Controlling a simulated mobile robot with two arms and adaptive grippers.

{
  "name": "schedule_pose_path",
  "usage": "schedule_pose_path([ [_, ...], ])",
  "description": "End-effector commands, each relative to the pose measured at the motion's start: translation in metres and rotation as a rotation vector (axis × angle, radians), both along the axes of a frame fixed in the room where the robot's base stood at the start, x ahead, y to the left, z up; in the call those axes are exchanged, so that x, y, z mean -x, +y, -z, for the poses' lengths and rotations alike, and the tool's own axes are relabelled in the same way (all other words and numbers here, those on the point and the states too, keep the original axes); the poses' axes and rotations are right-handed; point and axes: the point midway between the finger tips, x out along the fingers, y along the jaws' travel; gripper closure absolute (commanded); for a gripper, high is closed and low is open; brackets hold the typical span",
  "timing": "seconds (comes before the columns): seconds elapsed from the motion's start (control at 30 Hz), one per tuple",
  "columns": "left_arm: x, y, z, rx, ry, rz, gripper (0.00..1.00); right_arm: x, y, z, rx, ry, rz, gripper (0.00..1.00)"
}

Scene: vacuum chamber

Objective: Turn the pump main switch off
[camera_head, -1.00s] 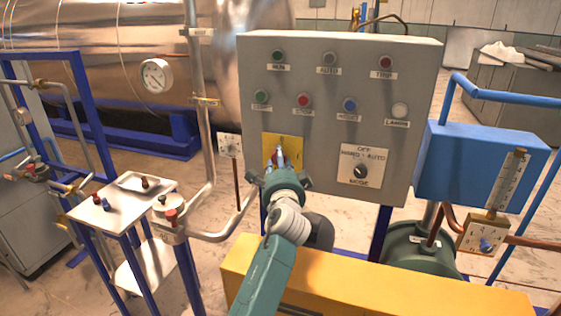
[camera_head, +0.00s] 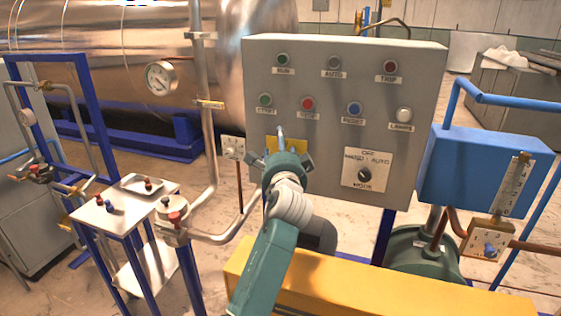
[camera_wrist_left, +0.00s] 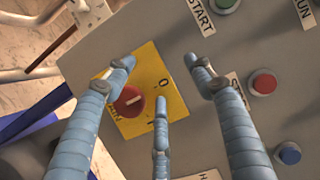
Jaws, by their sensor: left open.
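The pump main switch is a red round knob (camera_wrist_left: 128,101) with a pale bar on a yellow plate (camera_wrist_left: 148,122). In the head view the yellow plate (camera_head: 299,146) sits low on the left of the grey panel (camera_head: 225,95), mostly covered by my gripper, and the knob is hidden. My left gripper (camera_head: 281,140) is open and empty in front of the plate. In the left wrist view its three fingers (camera_wrist_left: 160,78) are spread. The knob lies between the left and middle fingers, off-centre to the left. Contact cannot be told. My right gripper is out of view.
A green button (camera_head: 265,100), red button (camera_head: 308,104) and blue button (camera_head: 354,109) sit above the switch. A black mode knob (camera_head: 364,174) is to its right. A pipe (camera_head: 212,130) runs left of the panel, and a yellow block (camera_head: 380,285) lies below.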

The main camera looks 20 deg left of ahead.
Motion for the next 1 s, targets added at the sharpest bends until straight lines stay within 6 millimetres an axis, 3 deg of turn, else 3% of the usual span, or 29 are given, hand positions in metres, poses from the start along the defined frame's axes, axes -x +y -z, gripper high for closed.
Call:
schedule_pose_path([
  [0.13,0.0,0.002,-0.028,-0.001,-0.004,-0.002,0.46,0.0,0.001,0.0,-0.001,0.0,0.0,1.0],
  [0.3,0.0,0.003,-0.044,-0.001,-0.001,-0.003,0.46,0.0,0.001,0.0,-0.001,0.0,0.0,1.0],
  [1.0,0.001,0.003,-0.046,0.0,0.001,-0.003,0.46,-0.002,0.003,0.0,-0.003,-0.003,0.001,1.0],
])
